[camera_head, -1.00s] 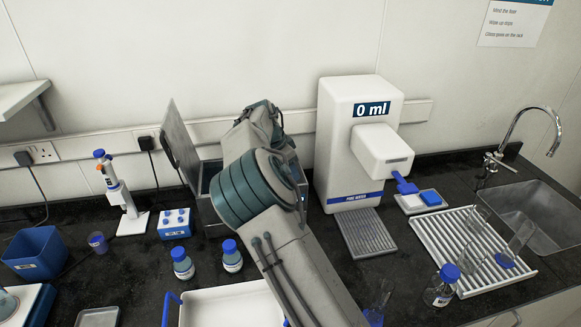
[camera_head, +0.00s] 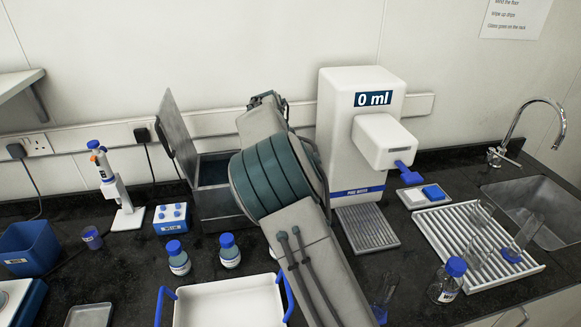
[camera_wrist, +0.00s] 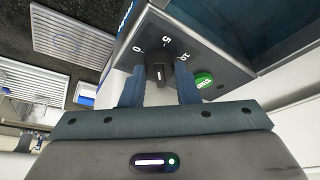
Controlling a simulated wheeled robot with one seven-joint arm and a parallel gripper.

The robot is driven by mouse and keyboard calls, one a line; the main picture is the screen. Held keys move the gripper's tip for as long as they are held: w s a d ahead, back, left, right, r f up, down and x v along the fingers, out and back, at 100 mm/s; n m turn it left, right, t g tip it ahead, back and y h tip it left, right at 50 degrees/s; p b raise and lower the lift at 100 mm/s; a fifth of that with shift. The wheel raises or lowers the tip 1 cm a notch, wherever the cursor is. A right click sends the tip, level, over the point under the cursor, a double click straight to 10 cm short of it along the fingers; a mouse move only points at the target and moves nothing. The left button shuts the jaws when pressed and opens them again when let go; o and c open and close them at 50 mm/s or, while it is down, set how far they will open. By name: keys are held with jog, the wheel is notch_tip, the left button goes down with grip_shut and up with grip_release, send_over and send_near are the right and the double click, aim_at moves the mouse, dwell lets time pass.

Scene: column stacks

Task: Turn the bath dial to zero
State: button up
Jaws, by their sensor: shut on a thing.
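The bath dial (camera_wrist: 157,65) is a small black knob on the bath's grey front panel, with marks 0, 5 and 10 around it. Its upper end lies near the 5 mark; its exact setting is hard to read. My gripper (camera_wrist: 160,78) is shut on the dial, one blue-grey finger on each side. A green button (camera_wrist: 203,79) sits right of the dial. In the head view, the bath (camera_head: 212,172) is a grey metal box with its lid (camera_head: 178,136) raised. My arm hides the dial and gripper there.
The white water dispenser (camera_head: 350,120), reading 0 ml, stands right of the bath. A white tray (camera_head: 230,303) with blue handles, two blue-capped bottles (camera_head: 229,250) and a blue tube block (camera_head: 172,218) lie in front and left. A drying rack (camera_head: 478,247) is at right.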

jog(key=n+y+b, duration=0.1)
jog(key=n, duration=0.1)
jog(key=n+t+y+b, duration=0.1)
jog(key=n+b, duration=0.1)
jog(key=n, duration=0.1)
jog(key=shift+d+n+b, duration=0.15)
jog(key=shift+n+b, duration=0.15)
jog(key=shift+d+r+n+y+b, duration=0.15)
jog(key=shift+n+y+b, duration=0.6)
jog(key=shift+n, duration=1.55)
jog(key=shift+y, duration=0.25)
jog(key=o, duration=1)
jog(key=shift+c, duration=0.2)
jog(key=b+v, duration=0.1)
jog(key=v, duration=1.2)
jog(key=shift+r, duration=0.35)
